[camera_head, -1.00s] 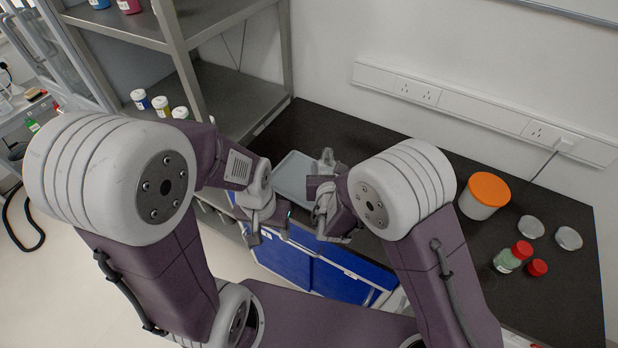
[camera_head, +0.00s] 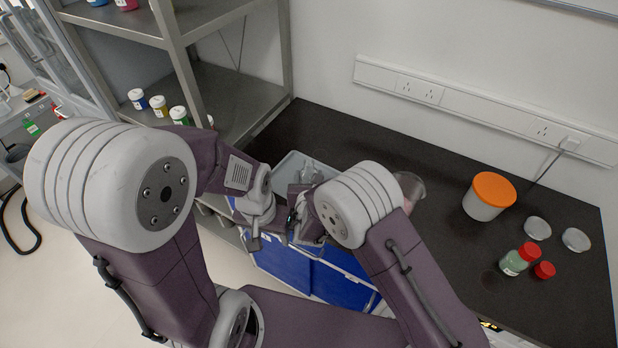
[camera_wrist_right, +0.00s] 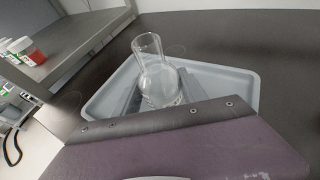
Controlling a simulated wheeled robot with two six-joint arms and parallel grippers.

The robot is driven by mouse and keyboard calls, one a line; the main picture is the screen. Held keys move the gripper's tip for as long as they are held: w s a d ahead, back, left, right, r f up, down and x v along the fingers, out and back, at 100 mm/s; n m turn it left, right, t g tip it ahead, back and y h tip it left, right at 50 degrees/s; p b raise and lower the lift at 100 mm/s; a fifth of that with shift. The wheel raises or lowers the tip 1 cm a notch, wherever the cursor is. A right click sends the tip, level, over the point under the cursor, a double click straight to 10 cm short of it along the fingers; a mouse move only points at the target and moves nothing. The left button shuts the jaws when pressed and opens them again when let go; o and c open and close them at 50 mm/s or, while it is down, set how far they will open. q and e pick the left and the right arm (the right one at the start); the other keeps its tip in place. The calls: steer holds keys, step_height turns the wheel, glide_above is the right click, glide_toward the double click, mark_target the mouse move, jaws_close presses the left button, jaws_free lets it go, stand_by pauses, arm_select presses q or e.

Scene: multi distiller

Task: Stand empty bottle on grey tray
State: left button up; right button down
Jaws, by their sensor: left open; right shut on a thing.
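The empty bottle, a clear conical glass flask (camera_wrist_right: 152,55), is upright in the right wrist view. My right gripper (camera_wrist_right: 160,90) is shut on its body. In the head view the flask (camera_head: 312,168) is partly hidden by my right wrist. The grey tray (camera_wrist_right: 242,78) lies on the black bench, behind and beneath the flask in the right wrist view. It also shows in the head view (camera_head: 284,166). I cannot tell whether the flask's base touches the tray. My left gripper (camera_head: 268,232) is open and empty, below and left of the right one.
A clear glass vessel (camera_head: 411,186) stands behind my right arm. A metal shelf (camera_head: 225,100) borders the tray's left.

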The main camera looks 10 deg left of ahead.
steer(key=c, duration=0.6)
jaws_free()
steer(key=shift+f, duration=0.15)
steer(key=shift+c, duration=0.2)
steer(key=shift+r+p, duration=0.3)
steer(key=shift+r, duration=0.05)
steer(key=b+v, duration=0.1)
steer(key=v, duration=0.6)
steer(key=shift+s+d, duration=0.1)
steer(key=shift+s, duration=0.15)
